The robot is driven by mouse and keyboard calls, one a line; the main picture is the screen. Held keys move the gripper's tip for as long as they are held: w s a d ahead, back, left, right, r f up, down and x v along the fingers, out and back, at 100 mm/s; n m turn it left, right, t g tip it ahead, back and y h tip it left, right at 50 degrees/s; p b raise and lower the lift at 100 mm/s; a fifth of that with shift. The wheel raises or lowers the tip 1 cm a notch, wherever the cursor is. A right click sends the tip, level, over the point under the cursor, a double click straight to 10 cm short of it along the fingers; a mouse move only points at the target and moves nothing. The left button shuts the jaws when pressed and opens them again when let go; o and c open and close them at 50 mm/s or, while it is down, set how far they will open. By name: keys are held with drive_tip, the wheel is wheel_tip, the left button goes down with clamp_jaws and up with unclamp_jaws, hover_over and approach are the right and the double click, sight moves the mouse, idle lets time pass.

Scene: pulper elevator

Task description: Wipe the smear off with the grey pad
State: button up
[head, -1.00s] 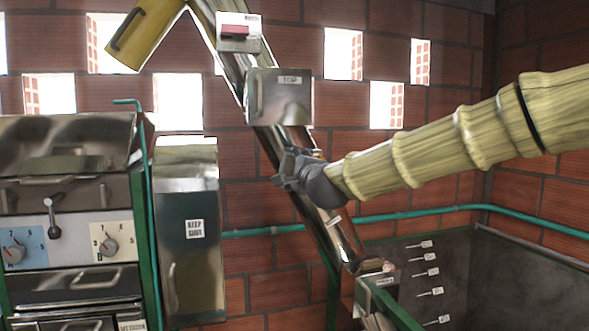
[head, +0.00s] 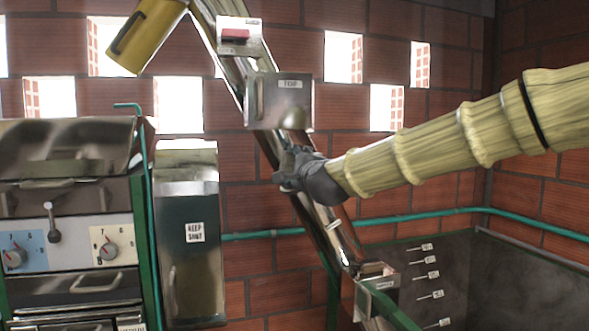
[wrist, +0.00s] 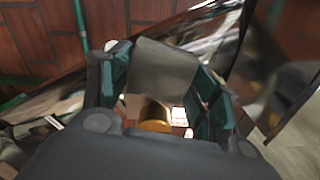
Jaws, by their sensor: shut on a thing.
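My gripper (head: 287,170) is in front of the sloping shiny metal tube (head: 335,235), just below the box marked TOP (head: 263,100). In the wrist view, a flat grey piece, likely the grey pad (wrist: 165,72), sits between the two dark green fingers of my gripper (wrist: 162,78). A brass-coloured round part (wrist: 155,115) shows below it. The gripper is shut on the pad. The pad is hidden in the head view, and I cannot tell whether it touches the tube. I cannot make out the smear; a tan patch on the TOP box could be a reflection.
A steel cabinet marked KEEP SHUT (head: 190,235) and a machine with dials (head: 80,245) stand left. A small box with a red part (head: 238,38) sits higher on the tube. A green pipe (head: 430,213) runs along the brick wall. A dark trough (head: 500,275) is lower right.

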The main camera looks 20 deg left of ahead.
wheel_tip(320, 180, down, 2)
drive_tip(key=shift+f+b, duration=0.1)
drive_tip(key=shift+b, duration=0.75)
wheel_tip(320, 180, up, 2)
drive_tip(key=shift+r+p, duration=0.1)
drive_tip(key=shift+p, duration=0.45)
drive_tip(key=shift+f+b, duration=0.6)
drive_tip(key=shift+b, duration=0.05)
drive_tip(key=shift+b+v, duration=1)
drive_tip(key=shift+v, duration=1.55)
